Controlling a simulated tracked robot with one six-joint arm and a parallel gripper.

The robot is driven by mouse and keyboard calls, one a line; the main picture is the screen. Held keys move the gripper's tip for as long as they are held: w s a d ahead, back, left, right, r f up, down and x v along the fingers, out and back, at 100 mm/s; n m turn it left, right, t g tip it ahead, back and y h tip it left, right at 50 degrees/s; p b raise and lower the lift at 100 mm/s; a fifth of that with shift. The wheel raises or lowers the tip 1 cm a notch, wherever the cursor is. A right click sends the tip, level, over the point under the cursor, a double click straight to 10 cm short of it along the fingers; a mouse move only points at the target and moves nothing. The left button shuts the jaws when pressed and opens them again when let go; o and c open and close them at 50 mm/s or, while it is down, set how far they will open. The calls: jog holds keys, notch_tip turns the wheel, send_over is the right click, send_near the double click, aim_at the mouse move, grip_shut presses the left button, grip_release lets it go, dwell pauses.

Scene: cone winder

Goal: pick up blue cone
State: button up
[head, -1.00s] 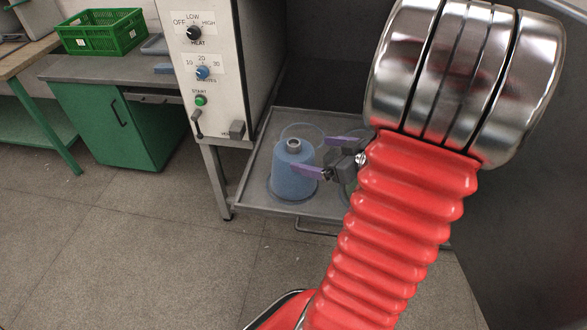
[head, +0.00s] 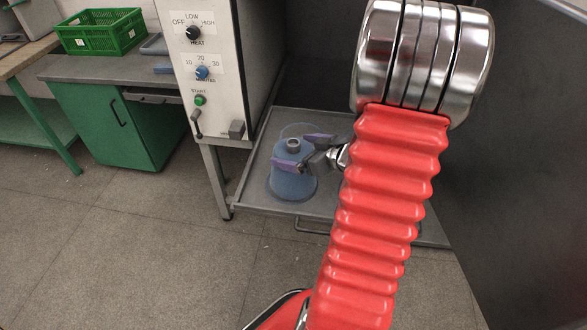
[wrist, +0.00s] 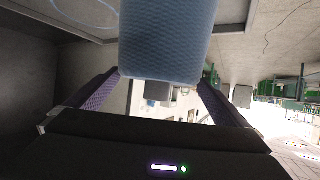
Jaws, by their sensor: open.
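The blue cone (head: 293,178) stands upright on the grey metal tray (head: 246,187) in the head view, its narrow grey top showing. My gripper (head: 305,152) is open at the cone's upper part, with its purple fingers reaching in from the right. One finger overlaps the cone's front in the picture and the other is near its far side. In the wrist view the cone (wrist: 168,40) fills the top middle, between the lines of the two purple fingers. I cannot tell whether either finger touches it.
A white control panel (head: 208,75) with knobs and levers stands left of the tray. A dark wall (head: 510,170) rises to the right. A green crate (head: 103,31) sits on a bench (head: 75,68) at the back left. The floor in front is clear.

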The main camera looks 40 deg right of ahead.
aim_at(285, 146)
jog(key=shift+x, duration=2.6)
jog(key=shift+d+r, duration=0.1)
jog(key=shift+r, duration=0.05)
jog(key=shift+w, duration=0.1)
jog(key=c, duration=1.9)
jog(key=shift+o, duration=0.2)
jog(key=shift+r, duration=0.1)
jog(key=shift+r, duration=5)
